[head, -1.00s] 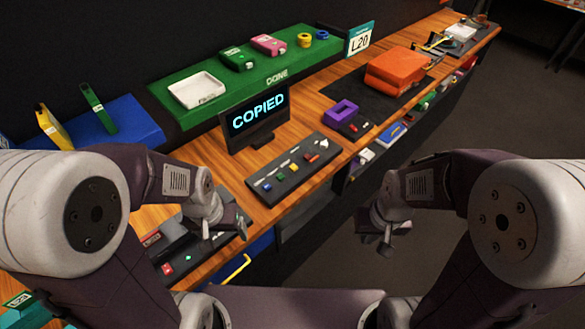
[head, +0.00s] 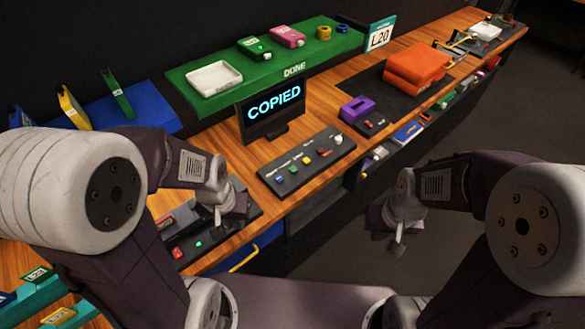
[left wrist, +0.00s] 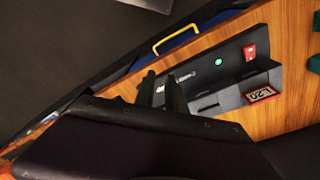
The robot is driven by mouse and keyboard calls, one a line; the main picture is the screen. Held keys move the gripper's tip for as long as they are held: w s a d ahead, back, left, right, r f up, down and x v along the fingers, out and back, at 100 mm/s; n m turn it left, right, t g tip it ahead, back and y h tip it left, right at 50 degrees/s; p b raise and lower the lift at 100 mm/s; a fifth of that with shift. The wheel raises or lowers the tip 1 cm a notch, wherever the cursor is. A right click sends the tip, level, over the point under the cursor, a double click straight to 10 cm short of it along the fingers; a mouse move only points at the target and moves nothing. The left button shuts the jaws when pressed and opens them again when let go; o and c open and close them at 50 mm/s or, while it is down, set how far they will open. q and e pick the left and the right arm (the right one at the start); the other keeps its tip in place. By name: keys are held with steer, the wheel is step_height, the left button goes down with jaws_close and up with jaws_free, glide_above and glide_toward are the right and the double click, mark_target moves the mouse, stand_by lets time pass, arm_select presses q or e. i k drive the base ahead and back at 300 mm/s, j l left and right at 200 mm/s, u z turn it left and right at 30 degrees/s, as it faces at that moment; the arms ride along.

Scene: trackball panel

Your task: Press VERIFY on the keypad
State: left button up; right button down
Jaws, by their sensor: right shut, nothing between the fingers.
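A dark panel with a row of coloured buttons (head: 306,160), blue, green, yellow, red and white, lies on the wooden bench in the head view. Its small labels are not readable, so I cannot tell which button is VERIFY. A monitor (head: 272,108) behind it reads COPIED. My left gripper (head: 226,214) hangs left of and nearer than the panel, apart from it, over a second dark device (head: 190,242). My right gripper (head: 396,245) is shut and empty, off the bench's front edge.
The second device shows a green light (left wrist: 218,62) and a red switch (left wrist: 249,51) in the left wrist view. A green DONE shelf (head: 270,75) stands behind the monitor. A purple block (head: 357,108) and an orange case (head: 416,66) lie to the right.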

mark_target(292, 170)
steer(key=i+l+u, duration=0.15)
steer(key=l, duration=0.45)
steer(key=i+l+u, duration=0.15)
steer(key=l, duration=0.4)
steer(key=l+u, duration=0.15)
steer(key=l, duration=0.45)
steer(key=i, duration=0.05)
